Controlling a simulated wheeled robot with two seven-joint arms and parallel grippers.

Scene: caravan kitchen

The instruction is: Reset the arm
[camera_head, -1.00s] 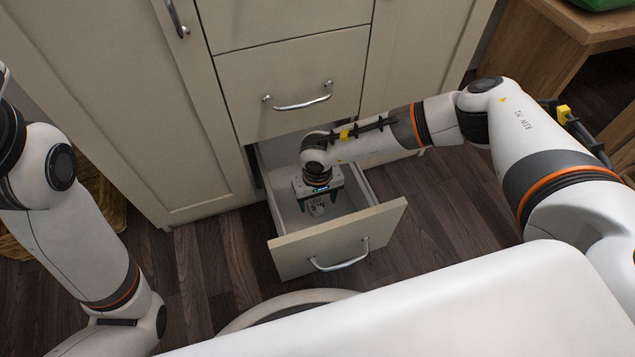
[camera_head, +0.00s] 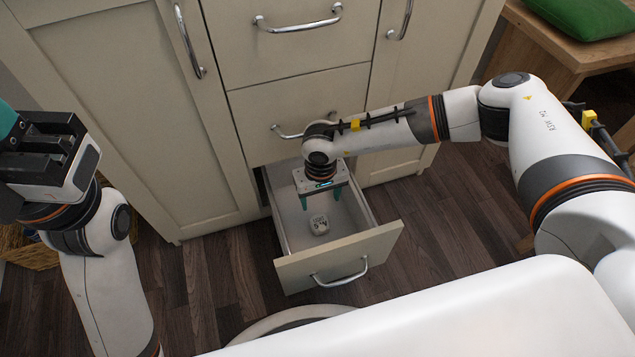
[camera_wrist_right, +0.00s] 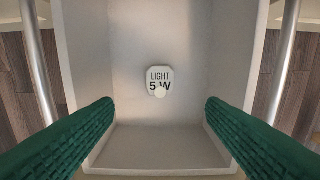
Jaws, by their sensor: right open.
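My right gripper (camera_head: 320,201) points down above the open bottom drawer (camera_head: 342,258). Its two green fingers are spread apart, with nothing between them. A small white item (camera_head: 319,224) marked "LIGHT 5W" lies on the drawer floor below the fingers, apart from them. It also shows in the right wrist view (camera_wrist_right: 159,80), near the middle of the drawer. My left gripper (camera_head: 40,150) is partly in view at the left edge, well away from the drawer; its jaw opening is not clear.
Cream cabinet doors and closed drawers (camera_head: 295,100) with metal handles stand behind the open drawer. A wooden bench (camera_head: 555,45) with a green cushion (camera_head: 585,15) is at the upper right. A wicker basket (camera_head: 30,250) stands at the left. Dark wood floor (camera_head: 220,280) surrounds the drawer.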

